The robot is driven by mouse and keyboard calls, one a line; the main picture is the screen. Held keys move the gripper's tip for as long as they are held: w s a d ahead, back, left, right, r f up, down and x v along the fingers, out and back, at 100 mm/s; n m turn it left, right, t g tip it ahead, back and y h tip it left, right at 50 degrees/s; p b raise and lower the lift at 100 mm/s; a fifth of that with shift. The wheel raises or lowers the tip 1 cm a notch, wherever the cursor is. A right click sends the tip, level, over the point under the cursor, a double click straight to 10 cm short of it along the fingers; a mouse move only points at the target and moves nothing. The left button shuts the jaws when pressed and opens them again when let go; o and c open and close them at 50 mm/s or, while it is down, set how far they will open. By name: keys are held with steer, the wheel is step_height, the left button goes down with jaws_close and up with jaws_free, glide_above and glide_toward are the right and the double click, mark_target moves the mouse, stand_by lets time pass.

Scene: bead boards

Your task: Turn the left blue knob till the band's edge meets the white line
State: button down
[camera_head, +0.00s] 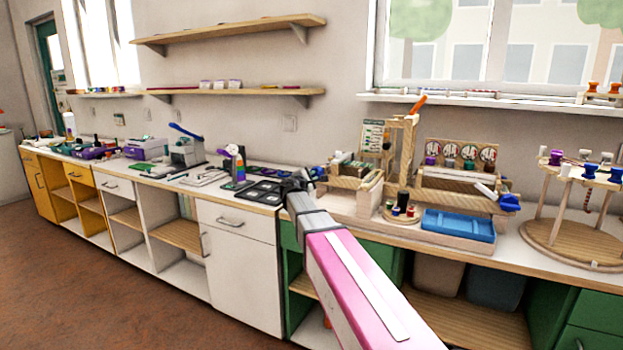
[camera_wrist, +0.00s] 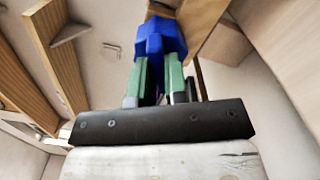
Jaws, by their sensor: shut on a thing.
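The left blue knob (camera_wrist: 160,40) fills the space between my fingertips in the wrist view. My gripper (camera_wrist: 158,68) is shut on it, with one green finger pad on each side. In the head view my gripper (camera_head: 307,178) is at the left end of the wooden bead loom, beside the same small blue knob (camera_head: 316,172). A second blue knob (camera_head: 510,203) sticks out at the loom's right end. I cannot make out the band's edge or the white line in either view; the fingers and loom parts hide much of that area.
A blue tray (camera_head: 459,224) lies in front of the loom. Small spools (camera_head: 402,210) stand on a round base beside it. A round wooden stand (camera_head: 575,240) is at the right. Dark trays (camera_head: 262,192) lie on the counter left of my gripper.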

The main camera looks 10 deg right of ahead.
steer(key=n, duration=1.1)
steer(key=shift+n, duration=0.4)
stand_by(0.3)
steer(key=c, duration=1.1)
jaws_free()
steer(key=shift+c, duration=0.2)
steer(key=v, duration=1.1)
